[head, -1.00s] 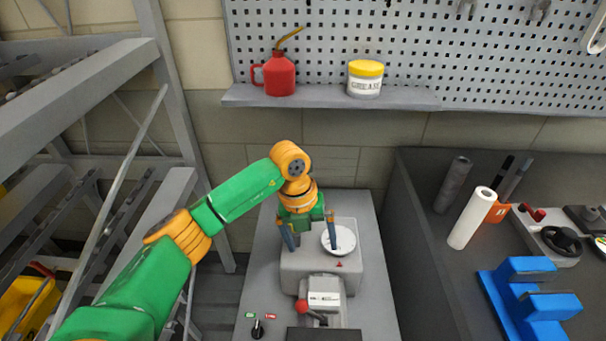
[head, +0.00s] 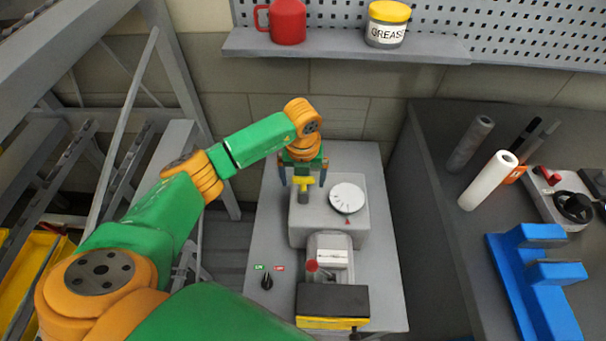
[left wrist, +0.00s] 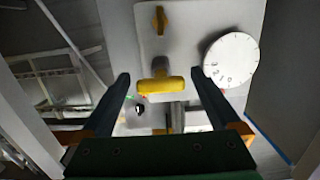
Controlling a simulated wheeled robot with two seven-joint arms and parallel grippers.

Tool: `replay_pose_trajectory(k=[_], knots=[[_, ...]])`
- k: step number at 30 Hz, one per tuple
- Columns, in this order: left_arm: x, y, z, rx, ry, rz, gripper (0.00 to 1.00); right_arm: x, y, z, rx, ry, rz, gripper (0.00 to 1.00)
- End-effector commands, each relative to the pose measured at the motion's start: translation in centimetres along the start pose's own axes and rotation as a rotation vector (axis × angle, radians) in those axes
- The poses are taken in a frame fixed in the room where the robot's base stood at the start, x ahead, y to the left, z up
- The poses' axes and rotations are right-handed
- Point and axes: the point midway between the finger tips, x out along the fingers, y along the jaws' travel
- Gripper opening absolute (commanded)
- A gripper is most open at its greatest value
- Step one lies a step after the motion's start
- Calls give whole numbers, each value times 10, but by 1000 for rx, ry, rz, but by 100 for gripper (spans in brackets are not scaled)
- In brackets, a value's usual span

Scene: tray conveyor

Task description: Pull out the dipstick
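A yellow T-shaped handle, seemingly the dipstick's (head: 305,181), stands on a short grey neck on top of the grey machine housing (head: 318,230). In the left wrist view the yellow handle (left wrist: 161,85) lies crosswise between my fingers, with a gap on each side. My left gripper (head: 303,176) is open and empty, its fingers pointing down on either side of the handle. It also shows in the left wrist view (left wrist: 161,82). The stick itself is hidden in the housing. My right gripper is not in view.
A white dial (head: 347,198) sits right of the handle. A smaller yellow fitting (left wrist: 160,19) shows in the left wrist view. A red-tipped lever (head: 312,266) and black switch (head: 267,282) are at the front. A shelf (head: 345,46) is behind; a dark bench (head: 440,190) stands right.

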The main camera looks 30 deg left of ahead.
Motion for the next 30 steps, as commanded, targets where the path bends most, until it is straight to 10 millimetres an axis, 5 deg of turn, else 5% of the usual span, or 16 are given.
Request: replay_pose_trajectory(k=[1,9,30], knots=[[0,0,0,0,0,0,81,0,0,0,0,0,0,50],[0,0,0,0,0,0,14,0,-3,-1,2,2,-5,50],[-27,0,3,-1,0,0,14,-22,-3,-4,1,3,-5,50]])
